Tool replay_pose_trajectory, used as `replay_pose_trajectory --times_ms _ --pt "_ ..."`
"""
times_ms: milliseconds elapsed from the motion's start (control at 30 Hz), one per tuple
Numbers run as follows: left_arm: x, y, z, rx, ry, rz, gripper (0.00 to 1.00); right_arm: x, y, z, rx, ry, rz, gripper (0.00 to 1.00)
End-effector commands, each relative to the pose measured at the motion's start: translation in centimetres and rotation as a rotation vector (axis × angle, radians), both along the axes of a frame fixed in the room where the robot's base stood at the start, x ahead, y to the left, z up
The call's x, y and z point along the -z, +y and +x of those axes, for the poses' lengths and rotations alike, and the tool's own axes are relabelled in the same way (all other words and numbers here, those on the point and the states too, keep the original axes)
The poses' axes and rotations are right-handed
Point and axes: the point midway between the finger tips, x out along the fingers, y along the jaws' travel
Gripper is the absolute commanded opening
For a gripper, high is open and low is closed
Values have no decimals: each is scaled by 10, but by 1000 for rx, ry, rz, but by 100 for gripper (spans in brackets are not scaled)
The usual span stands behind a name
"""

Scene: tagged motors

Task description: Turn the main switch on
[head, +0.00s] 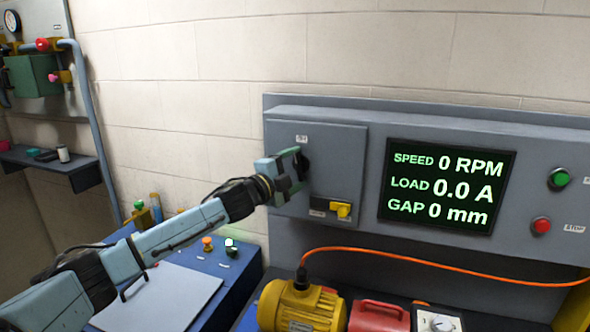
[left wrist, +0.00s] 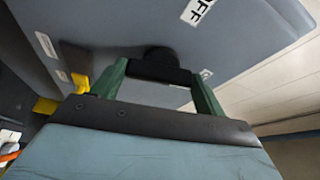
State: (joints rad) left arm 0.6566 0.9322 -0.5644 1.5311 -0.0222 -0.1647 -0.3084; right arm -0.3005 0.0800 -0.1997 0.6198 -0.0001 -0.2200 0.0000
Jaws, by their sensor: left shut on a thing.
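The main switch is a black rotary handle (head: 305,164) on the front of the grey switch box (head: 335,160), below a small white label (head: 301,139). My left gripper (head: 296,165) is at the handle, its green fingers on either side of it. In the left wrist view, the black handle (left wrist: 158,68) sits between the two green fingers, which are shut on it. A label there (left wrist: 197,10) shows the letters "FF"; the rest is cut off. The fingers partly hide the handle in the head view. My right gripper is not in view.
A yellow latch (head: 341,210) sits low on the box. The display (head: 446,187) right of it reads 0 RPM, 0.0 A, 0 mm. Green (head: 559,178) and red (head: 541,226) buttons are farther right. A yellow motor (head: 300,308) with an orange cable (head: 420,260) stands below.

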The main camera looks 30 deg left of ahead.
Motion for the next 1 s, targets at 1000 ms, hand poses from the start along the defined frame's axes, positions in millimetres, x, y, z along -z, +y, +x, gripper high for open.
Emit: replay_pose_trajectory --times_ms 1000 --pt "-1 0 0 0 53 222 75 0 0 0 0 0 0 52"
